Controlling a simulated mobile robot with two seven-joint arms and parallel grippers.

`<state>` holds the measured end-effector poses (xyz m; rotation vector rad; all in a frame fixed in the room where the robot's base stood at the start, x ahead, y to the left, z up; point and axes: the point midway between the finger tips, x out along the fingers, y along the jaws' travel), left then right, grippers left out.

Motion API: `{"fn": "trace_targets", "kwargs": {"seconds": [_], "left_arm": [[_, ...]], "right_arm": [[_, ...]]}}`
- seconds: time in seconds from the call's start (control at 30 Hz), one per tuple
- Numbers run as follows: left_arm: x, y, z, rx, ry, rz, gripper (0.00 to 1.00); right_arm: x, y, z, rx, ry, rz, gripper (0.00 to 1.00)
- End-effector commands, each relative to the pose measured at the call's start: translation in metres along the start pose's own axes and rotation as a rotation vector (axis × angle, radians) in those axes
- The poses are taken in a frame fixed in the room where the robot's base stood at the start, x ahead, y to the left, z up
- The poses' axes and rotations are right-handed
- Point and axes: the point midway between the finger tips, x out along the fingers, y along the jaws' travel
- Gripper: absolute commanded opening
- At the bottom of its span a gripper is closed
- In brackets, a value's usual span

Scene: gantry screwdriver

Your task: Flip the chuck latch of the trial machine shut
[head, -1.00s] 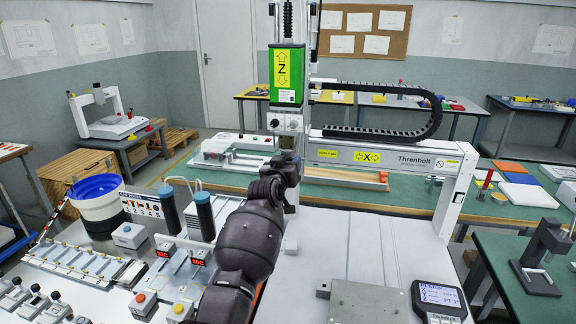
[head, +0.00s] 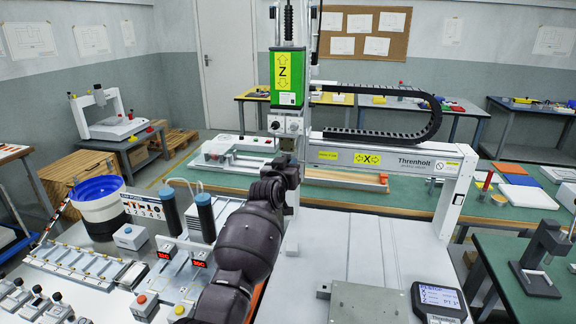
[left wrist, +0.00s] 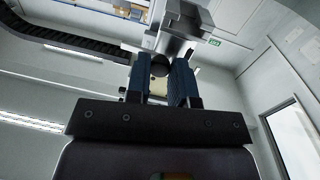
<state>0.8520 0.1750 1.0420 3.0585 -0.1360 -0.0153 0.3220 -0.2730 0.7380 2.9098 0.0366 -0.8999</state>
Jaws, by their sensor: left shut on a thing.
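The trial machine is the white gantry with a green Z head (head: 286,77) and a white X beam (head: 390,160). Below the green head is a pale block with round knobs (head: 285,125). My left gripper (head: 287,168) is just under that block, at the chuck area, and my own arm covers much of it. In the left wrist view, the gripper's two dark blue fingers (left wrist: 166,72) are closed around a part below a grey metal block (left wrist: 180,28). The part is mostly hidden between them; it seems to be the chuck latch. My right gripper is not in view.
A white machine bed (head: 345,245) lies under the beam, with a grey plate (head: 368,302) and a handheld display (head: 438,299) at its front. Left of my arm are a blue bowl feeder (head: 98,190), dark blue cylinders (head: 206,215) and trays of small parts.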

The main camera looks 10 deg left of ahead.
Motion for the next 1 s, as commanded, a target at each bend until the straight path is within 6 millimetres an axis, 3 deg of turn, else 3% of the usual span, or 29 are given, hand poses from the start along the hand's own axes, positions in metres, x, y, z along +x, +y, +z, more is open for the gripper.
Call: {"fn": "trace_targets", "kwargs": {"seconds": [0.2, 0.77, 1.0], "left_arm": [[0.000, 0.000, -0.005, 0.157, -0.013, -0.002, 0.00], [0.000, 0.000, -0.004, 0.683, -0.062, -0.010, 0.00], [0.000, 0.000, -0.003, 0.910, -0.084, -0.013, 0.00]], "right_arm": [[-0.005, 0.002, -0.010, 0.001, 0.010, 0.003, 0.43], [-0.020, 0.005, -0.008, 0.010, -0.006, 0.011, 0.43], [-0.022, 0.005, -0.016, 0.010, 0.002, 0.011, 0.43]]}}
